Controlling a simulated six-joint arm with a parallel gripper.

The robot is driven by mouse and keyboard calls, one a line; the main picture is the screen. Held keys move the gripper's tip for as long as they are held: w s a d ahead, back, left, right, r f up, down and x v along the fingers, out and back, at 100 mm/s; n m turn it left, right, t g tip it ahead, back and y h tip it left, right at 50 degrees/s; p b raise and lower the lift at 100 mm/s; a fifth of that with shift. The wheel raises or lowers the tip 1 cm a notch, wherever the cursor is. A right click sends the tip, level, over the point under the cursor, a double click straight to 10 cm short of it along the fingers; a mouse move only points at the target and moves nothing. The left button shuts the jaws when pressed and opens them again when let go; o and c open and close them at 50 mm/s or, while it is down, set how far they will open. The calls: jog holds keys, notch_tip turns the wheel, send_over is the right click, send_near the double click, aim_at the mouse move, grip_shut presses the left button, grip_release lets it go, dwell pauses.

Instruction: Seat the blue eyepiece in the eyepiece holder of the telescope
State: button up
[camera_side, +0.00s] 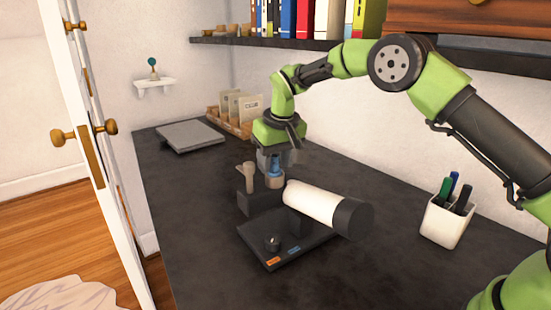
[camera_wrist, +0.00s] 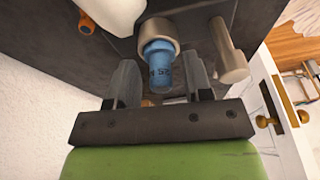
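The telescope's white tube with a dark end (camera_side: 318,204) stands on a dark base plate at the front of the desk. The tan ring of the eyepiece holder (camera_side: 275,181) is behind the tube; in the wrist view the ring (camera_wrist: 159,31) encircles one end of the blue eyepiece (camera_wrist: 160,68). The eyepiece (camera_side: 275,166) stands about upright in the side view, its blue part sticking out of the ring. How deep it sits is hidden. My gripper (camera_wrist: 161,82) is open, its fingers on either side of the eyepiece with gaps visible. The side view shows my gripper (camera_side: 276,160) above the holder.
A tan post (camera_side: 249,177) rises from a dark block (camera_side: 258,201) close to the holder; the post (camera_wrist: 230,55) is near the right finger. A pen cup (camera_side: 446,220) stands right, a grey flat box (camera_side: 190,135) back left. The desk's left front is clear.

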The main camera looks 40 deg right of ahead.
jog(key=s+r+t, duration=0.1)
jog(key=s+r, duration=0.4)
jog(key=r, duration=0.4)
jog(key=s+r, duration=0.6)
jog(key=r, duration=0.4)
jog(key=s+f+m+t+y, duration=0.1)
jog(key=s+f, duration=0.1)
jog(key=s, duration=0.8)
jog(key=s+a+f+m+t+y, duration=0.1)
jog(key=s+f+t, duration=0.1)
jog(key=s, duration=0.8)
jog(key=shift+s+f+t, duration=0.15)
jog(key=shift+f+t, duration=0.05)
jog(key=shift+t, duration=0.1)
jog(key=shift+o, duration=0.3)
